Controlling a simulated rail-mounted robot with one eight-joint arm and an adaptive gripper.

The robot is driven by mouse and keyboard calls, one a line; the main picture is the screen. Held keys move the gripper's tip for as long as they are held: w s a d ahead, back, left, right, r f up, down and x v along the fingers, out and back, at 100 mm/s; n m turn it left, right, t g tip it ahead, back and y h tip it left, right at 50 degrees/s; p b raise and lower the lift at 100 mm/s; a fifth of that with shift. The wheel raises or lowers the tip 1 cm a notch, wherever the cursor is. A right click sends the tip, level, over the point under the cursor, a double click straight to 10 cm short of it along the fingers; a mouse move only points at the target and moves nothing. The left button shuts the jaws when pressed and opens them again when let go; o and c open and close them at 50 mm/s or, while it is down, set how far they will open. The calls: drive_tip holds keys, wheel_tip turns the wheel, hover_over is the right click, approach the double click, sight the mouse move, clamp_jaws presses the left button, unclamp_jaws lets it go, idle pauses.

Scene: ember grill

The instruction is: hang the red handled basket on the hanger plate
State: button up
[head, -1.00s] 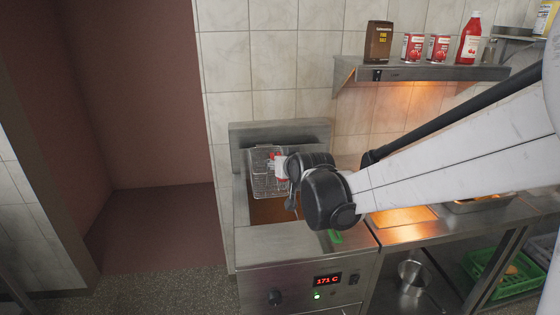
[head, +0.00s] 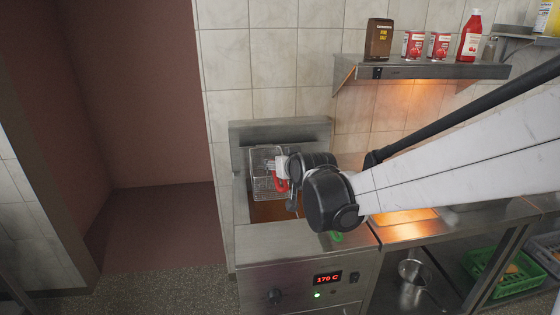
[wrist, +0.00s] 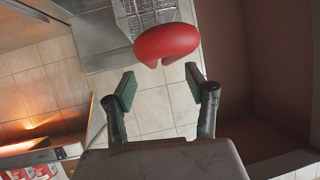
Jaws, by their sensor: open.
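The red handled basket (head: 262,180) is a wire mesh basket standing steeply against the upright steel back panel (head: 243,136) of the fryer, above the oil. I take this panel for the hanger plate; whether the basket is hooked on it is hidden. Its red handle (head: 281,185) shows beside my wrist. In the wrist view the red handle (wrist: 166,43) lies just beyond my fingertips, with the mesh behind it. My gripper (wrist: 160,83) is open and empty, its fingers apart and the handle not between them.
A green handle (head: 336,237) shows at the fryer's front right edge, partly behind my arm. A wall shelf (head: 430,73) with cans and bottles is above right. The fryer display (head: 327,279) reads 170 C. Open floor lies left of the fryer.

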drive_tip(key=v, duration=1.1)
drive_tip(key=s+d+f+m+g+h+b, duration=0.1)
drive_tip(key=s+d+f, duration=0.2)
drive_tip(key=s+d, duration=0.3)
drive_tip(key=s+d+f+m+g+h+b, duration=0.1)
drive_tip(key=s+d+f, duration=0.3)
drive_tip(key=s, duration=0.7)
drive_tip(key=s+d+f+g+h, duration=0.2)
drive_tip(key=s+d+f+g, duration=0.1)
drive_tip(key=s+d, duration=0.4)
drive_tip(key=s, duration=0.2)
drive_tip(key=shift+s+d+f+m+b, duration=0.15)
drive_tip(key=shift+s+d+m+b, duration=0.15)
drive_tip(key=shift+d+m+b, duration=0.1)
